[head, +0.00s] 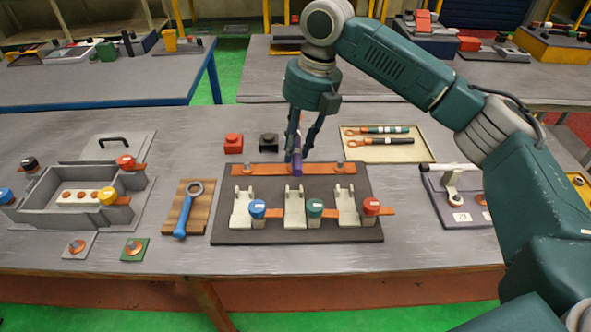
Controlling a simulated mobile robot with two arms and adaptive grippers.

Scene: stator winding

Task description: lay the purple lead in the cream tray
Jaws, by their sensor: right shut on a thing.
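The purple lead (297,161) is held upright in my right gripper (300,152), above the orange bar (255,169) at the back of the dark board. Its lower end is close to the bar; I cannot tell whether it touches. The gripper is shut on it, and the fingers hide part of it. The cream tray (421,152) lies flat to the right of the gripper. A green lead (385,129) and a black lead (388,141), each with an orange ring end, lie in its back part. The front of the tray is bare. My left gripper is not in view.
The dark board (300,236) carries several pale clamps and blue, green and red-capped terminals. A red block (233,143) and a black block (268,142) stand behind it. A blue wrench (187,210) lies left; a grey open box (40,212) stands farther left.

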